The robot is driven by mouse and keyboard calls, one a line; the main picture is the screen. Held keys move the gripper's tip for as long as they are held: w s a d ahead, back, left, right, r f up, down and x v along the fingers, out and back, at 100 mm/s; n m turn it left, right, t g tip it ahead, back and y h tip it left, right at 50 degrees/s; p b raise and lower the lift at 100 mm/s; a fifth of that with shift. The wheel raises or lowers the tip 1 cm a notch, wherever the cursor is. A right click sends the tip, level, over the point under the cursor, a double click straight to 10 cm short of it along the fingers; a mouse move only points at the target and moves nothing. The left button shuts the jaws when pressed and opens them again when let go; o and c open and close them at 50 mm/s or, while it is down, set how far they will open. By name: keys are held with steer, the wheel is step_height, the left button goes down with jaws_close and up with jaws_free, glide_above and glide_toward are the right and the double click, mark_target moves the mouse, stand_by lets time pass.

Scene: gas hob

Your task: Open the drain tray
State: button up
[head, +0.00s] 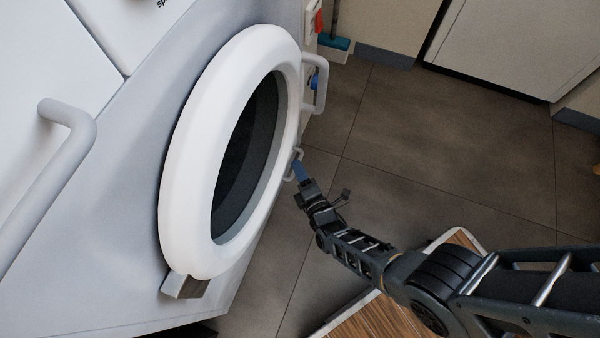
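No tray can be clearly made out; its body may be hidden behind the round door. A small pale handle (298,154) shows just past the right edge of the white round door (182,190) of a washer-like appliance. My gripper (301,172) reaches in from the lower right, with its bluish tip close to this handle. I cannot tell whether they touch. The fingers are small and partly merged in view, so their opening does not show.
A larger pale bar handle (318,90) stands out beyond the door, and another handle (70,135) is at the left. A wood-topped board with a pale edge (375,318) lies below my arm. Grey tiled floor (450,140) is clear at the right.

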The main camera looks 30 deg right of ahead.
steer(key=shift+w, duration=0.1)
jaws_close()
stand_by(0.3)
stand_by(0.4)
